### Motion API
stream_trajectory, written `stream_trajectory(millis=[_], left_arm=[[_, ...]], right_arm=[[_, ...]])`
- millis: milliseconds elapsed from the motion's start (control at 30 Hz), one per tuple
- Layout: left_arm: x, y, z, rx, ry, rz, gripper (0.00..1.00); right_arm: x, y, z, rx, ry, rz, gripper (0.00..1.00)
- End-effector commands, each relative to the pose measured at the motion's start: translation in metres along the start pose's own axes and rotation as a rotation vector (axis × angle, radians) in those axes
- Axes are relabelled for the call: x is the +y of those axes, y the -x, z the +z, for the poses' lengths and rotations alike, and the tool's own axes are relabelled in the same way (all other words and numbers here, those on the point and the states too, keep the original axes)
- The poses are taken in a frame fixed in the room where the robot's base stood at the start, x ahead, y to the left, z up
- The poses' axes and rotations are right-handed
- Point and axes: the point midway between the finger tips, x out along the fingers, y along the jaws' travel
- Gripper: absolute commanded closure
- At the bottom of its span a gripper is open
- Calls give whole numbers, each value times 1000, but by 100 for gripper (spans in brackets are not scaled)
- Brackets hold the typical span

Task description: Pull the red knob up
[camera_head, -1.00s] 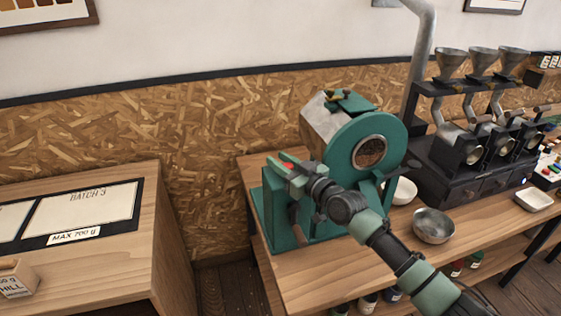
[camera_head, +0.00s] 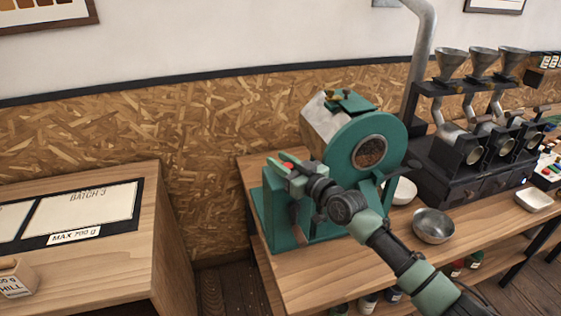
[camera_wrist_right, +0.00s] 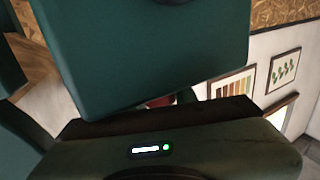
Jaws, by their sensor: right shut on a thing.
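The red knob (camera_head: 287,166) is on the top of the green box-shaped part at the left of the roaster (camera_head: 347,138). Only a small patch of red shows in the head view, because my fingers cover the rest. My right gripper (camera_head: 283,163) is at the knob and shut on it. My left gripper is in neither view.
A metal bowl (camera_head: 433,226) and a white bowl (camera_head: 403,190) stand on the wooden bench right of the roaster. A black machine with several funnels (camera_head: 470,140) is farther right. A wooden cabinet (camera_head: 130,255) stands at the left, across a gap.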

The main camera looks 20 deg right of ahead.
Motion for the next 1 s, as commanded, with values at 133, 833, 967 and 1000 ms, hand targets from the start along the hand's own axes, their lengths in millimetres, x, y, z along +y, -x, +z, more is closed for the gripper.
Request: stream_trajectory(millis=[133,833,967,1000], left_arm=[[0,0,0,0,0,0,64],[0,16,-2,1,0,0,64],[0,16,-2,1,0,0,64],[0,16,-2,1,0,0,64]], right_arm=[[0,0,0,0,0,1,100],[1,0,-30,7,1,1,50],[0,0,-28,4,1,1,50],[0,0,-28,3,0,1,50]])
